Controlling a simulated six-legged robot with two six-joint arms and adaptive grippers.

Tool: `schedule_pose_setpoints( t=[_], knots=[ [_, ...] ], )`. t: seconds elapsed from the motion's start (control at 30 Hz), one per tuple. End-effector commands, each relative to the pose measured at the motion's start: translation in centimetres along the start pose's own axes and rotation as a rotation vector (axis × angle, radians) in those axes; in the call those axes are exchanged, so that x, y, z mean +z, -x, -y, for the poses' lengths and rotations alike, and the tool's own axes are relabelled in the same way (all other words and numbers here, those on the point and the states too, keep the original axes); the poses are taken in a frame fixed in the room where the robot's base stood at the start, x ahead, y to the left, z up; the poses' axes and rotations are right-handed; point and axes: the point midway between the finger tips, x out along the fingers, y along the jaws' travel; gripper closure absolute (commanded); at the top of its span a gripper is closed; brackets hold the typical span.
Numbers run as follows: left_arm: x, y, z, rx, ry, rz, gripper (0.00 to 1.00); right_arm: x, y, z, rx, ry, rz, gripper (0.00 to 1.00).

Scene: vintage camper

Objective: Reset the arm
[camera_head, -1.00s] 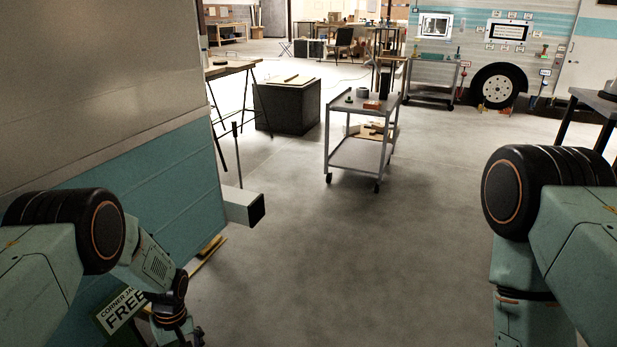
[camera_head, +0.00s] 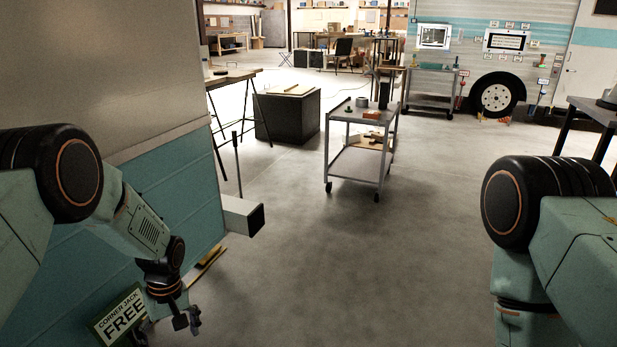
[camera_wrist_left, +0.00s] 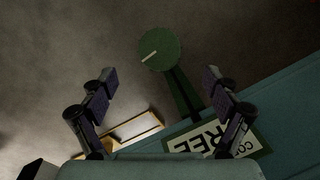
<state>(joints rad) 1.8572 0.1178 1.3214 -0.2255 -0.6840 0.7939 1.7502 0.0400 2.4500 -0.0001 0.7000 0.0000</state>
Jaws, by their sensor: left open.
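My left arm comes in from the left in the head view and hangs bent down beside the teal-and-grey camper wall (camera_head: 150,200). My left gripper (camera_head: 166,328) is low, in front of a green-framed "CORNER JACK FREE" sign (camera_head: 122,316). In the left wrist view the two fingers of my left gripper (camera_wrist_left: 160,85) stand wide apart with nothing between the pads. A green round disc (camera_wrist_left: 159,49) on a dark stem shows beyond the fingertips. The sign (camera_wrist_left: 205,141) shows near the right finger. My right arm is bent at the right edge; its gripper is out of frame.
A grey box-shaped beam end (camera_head: 243,216) sticks out from the wall. A yellow wooden piece (camera_head: 207,266) lies on the floor by the wall. A grey cart (camera_head: 357,154) stands ahead, with a dark block (camera_head: 287,118) to its left. The floor between is clear.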

Motion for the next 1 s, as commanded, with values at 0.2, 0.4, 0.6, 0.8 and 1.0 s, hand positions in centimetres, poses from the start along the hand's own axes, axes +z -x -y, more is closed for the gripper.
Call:
schedule_pose_setpoints(
  t=[0.2,0.4,0.6,0.8,1.0],
  knots=[
    [0.1,1.4,0.1,-0.003,-0.001,0.003,0.12,0.0,0.0,0.0,0.000,0.000,0.000,0.60],
    [0.1,-1.4,0.1,-0.002,0.000,0.002,0.12,0.0,0.0,0.0,0.000,0.000,0.000,0.60],
    [0.1,-4.8,0.1,-0.003,0.000,0.002,0.12,0.0,0.0,0.0,0.000,0.000,0.000,0.60],
    [0.1,-8.2,0.1,-0.002,0.000,0.002,0.12,0.0,0.0,0.0,0.000,0.000,0.000,0.60],
    [0.0,-9.6,0.2,0.034,0.063,-0.004,0.12,0.0,1.0,0.0,0.000,0.000,0.001,0.60]
  ],
)
